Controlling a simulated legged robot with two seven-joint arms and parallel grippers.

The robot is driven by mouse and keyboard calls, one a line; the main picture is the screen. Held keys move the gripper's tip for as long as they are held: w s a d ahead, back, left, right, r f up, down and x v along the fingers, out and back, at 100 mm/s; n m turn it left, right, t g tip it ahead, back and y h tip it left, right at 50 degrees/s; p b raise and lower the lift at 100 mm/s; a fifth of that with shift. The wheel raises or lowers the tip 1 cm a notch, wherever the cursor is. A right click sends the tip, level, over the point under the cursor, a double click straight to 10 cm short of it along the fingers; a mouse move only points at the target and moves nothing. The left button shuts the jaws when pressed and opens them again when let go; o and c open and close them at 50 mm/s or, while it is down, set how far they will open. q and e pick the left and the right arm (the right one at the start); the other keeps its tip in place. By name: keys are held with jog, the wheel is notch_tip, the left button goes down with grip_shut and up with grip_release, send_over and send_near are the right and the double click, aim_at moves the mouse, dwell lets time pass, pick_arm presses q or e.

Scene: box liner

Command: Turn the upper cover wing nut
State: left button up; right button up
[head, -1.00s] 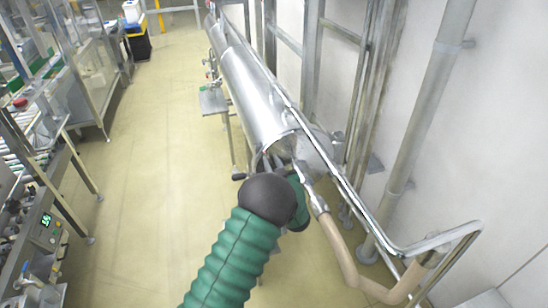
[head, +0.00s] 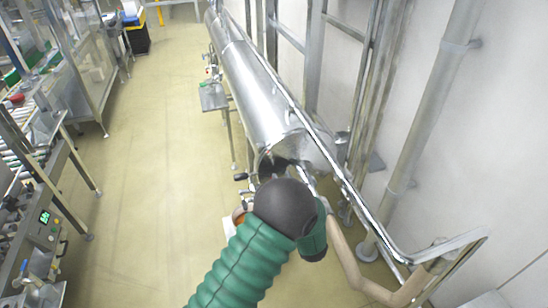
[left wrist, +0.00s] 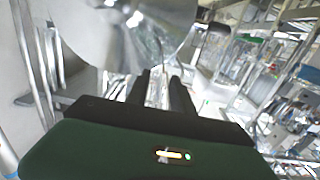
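A long shiny steel cylinder (head: 262,95) runs away from me, and its near end (head: 283,155) looks dark and rounded. A dark-tipped handle (head: 240,177) sticks out left of this end; I cannot tell whether it is a wing nut. No upper cover wing nut can be made out clearly. My left arm's black joint hides the left gripper in the head view. In the left wrist view, my left gripper (left wrist: 162,78) shows two dark fingers apart, with no held thing visible between them. A shiny curved steel surface (left wrist: 130,35) lies just beyond the fingers. My right gripper is out of view.
Steel rails and a beige pipe (head: 345,255) run right of the cylinder, near the white wall. A small steel stand (head: 214,98) is at its left. Workbenches (head: 40,150) line the far left. The yellow floor (head: 150,170) between is clear.

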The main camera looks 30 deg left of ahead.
pick_arm(q)
jog(key=v, duration=0.8)
jog(key=shift+s, duration=0.3)
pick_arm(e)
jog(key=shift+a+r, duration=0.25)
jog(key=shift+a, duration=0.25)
pick_arm(q)
jog(key=shift+f, duration=0.1)
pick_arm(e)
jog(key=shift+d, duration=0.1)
